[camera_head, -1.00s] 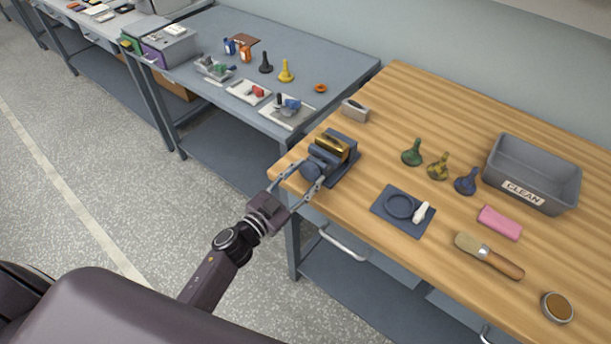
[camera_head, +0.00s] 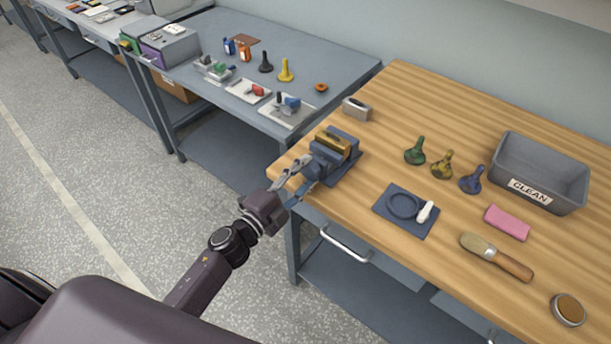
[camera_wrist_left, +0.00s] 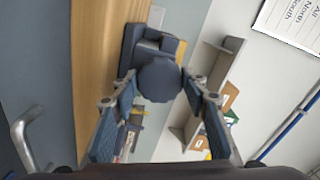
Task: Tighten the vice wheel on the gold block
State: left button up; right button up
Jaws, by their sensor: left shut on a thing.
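The dark blue vice (camera_head: 345,163) stands at the left corner of the wooden bench. The gold block (camera_head: 335,140) sits between its jaws, near the top. The round dark blue vice wheel (camera_wrist_left: 160,80) faces my left wrist camera. My left gripper (camera_head: 303,174) reaches the wheel from the front left, and its two fingers are shut on the wheel's rim from opposite sides. In the left wrist view the fingertips (camera_wrist_left: 160,88) flank the wheel. My right gripper is not in view.
On the wooden bench are a small grey block (camera_head: 356,109), a blue mat (camera_head: 416,228) with a ring, several funnel-shaped pieces, a grey CLEAN bin (camera_head: 541,172), a pink cloth (camera_head: 507,222) and a brush (camera_head: 496,256). A grey table (camera_head: 215,45) with small parts stands behind left.

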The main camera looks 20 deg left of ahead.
pick_arm(q)
jog(key=m+b, duration=0.2)
jog(key=m, duration=0.4)
jog(key=shift+f, duration=0.15)
jog(key=shift+m, duration=0.3)
jog(key=shift+s, duration=0.1)
jog(key=o, duration=1.2)
jog(key=shift+c, duration=0.2)
jog(key=v, duration=1.2)
